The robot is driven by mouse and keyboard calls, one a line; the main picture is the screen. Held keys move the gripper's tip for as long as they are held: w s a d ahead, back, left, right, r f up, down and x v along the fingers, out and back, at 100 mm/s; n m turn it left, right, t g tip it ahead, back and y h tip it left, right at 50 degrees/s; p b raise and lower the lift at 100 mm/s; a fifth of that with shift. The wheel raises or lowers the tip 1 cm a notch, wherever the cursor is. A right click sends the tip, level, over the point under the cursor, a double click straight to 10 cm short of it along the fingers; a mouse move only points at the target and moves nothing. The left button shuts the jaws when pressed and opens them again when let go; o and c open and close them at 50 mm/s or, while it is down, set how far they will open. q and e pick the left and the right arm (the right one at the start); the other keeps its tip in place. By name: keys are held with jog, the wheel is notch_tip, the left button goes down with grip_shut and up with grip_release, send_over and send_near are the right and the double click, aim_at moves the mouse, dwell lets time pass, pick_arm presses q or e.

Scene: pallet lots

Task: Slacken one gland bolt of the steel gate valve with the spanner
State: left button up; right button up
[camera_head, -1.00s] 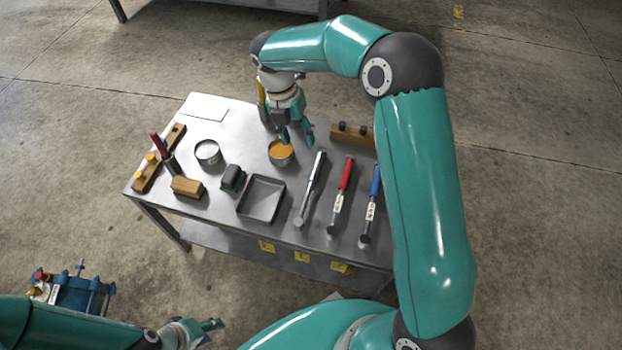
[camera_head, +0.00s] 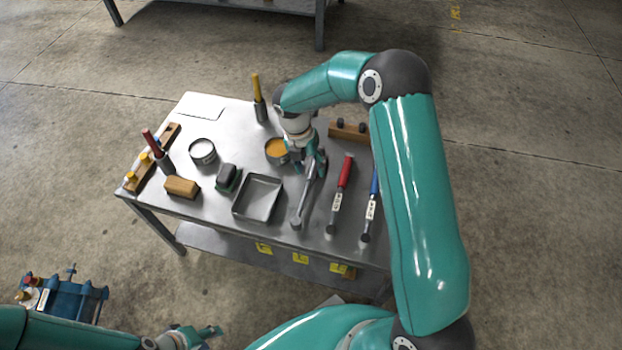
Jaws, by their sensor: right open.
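A long silver tool (camera_head: 302,203), which looks like the spanner, lies on the steel table between a shallow tray and a red-handled tool. My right gripper (camera_head: 314,172) is open and low over its far end, with fingers near both sides of the handle. I cannot tell whether they touch it. My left gripper (camera_head: 210,332) is at the bottom edge, away from the table; its jaws are too small and partly hidden to judge.
The table (camera_head: 215,220) also holds a red-handled tool (camera_head: 341,190), a blue-handled tool (camera_head: 370,210), an empty tray (camera_head: 240,212), an orange-filled tin (camera_head: 275,148), a pale-filled tin (camera_head: 203,151), a wooden brush (camera_head: 181,187) and a yellow-handled tool (camera_head: 256,92) standing upright.

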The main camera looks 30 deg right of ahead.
notch_tip(320, 180, down, 2)
jog(key=shift+s+d+f, duration=0.1)
jog(key=shift+s, duration=0.05)
grip_shut()
dwell(0.3)
